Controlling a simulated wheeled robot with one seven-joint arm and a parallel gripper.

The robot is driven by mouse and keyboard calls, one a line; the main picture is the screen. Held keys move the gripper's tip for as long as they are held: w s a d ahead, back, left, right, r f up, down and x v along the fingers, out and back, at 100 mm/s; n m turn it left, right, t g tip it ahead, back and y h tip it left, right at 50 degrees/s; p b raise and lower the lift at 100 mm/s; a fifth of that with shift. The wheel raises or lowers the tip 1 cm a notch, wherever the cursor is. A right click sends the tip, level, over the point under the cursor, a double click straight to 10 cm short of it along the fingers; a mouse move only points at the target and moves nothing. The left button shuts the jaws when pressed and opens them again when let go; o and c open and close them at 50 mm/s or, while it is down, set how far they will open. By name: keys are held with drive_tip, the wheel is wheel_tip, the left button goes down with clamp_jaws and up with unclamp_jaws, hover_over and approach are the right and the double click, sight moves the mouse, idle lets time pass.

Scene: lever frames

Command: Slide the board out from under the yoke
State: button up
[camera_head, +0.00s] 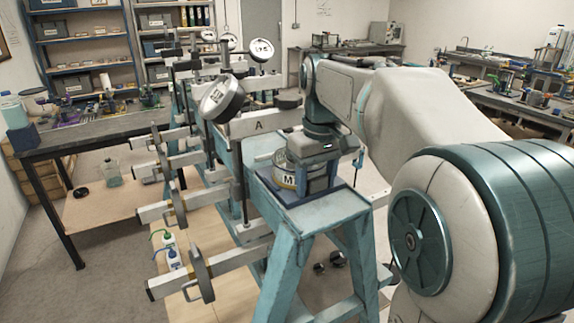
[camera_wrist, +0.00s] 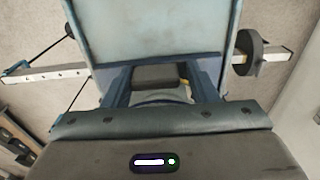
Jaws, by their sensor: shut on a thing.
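A dark blue board (camera_head: 292,200) lies on the near end of the light blue frame (camera_head: 345,207). A round tin marked M (camera_head: 286,180), with a yellowish band, stands on it. My gripper (camera_head: 312,182) reaches down at the tin and appears shut on it. In the wrist view my two dark blue fingers (camera_wrist: 159,92) stand either side of a dark grey block, with a sliver of yellow beside it. The fingers hide much of the grip. The pale bar marked A (camera_head: 262,124) crosses the frame behind my gripper; I cannot tell whether it is the yoke.
Several pale lever bars with disc weights (camera_head: 200,275) stick out left of the frame. Round dials (camera_head: 222,98) stand above them. A dark workbench (camera_head: 100,138) stands at the left, and shelves (camera_head: 85,55) stand behind. Bottles (camera_head: 170,255) stand low beside the frame.

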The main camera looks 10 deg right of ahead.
sight(340, 218)
drive_tip(key=shift+s+d+f+g+h+p, duration=0.2)
drive_tip(key=shift+s+d+g+p, duration=0.25)
drive_tip(key=shift+s, duration=0.75)
drive_tip(key=shift+s+d+f+g+h+p, duration=0.15)
drive_tip(key=shift+s+d+f+g+p, duration=0.25)
drive_tip(key=shift+s, duration=0.8)
drive_tip(key=shift+s+d+f+g+h+p, duration=0.15)
drive_tip(key=shift+s+d+g+p, duration=0.35)
drive_tip(key=shift+s, duration=0.7)
drive_tip(key=shift+a, duration=0.1)
drive_tip(key=o, duration=0.6)
wheel_tip(340, 218, up, 8)
drive_tip(key=p, duration=0.6)
drive_tip(key=shift+f, duration=0.2)
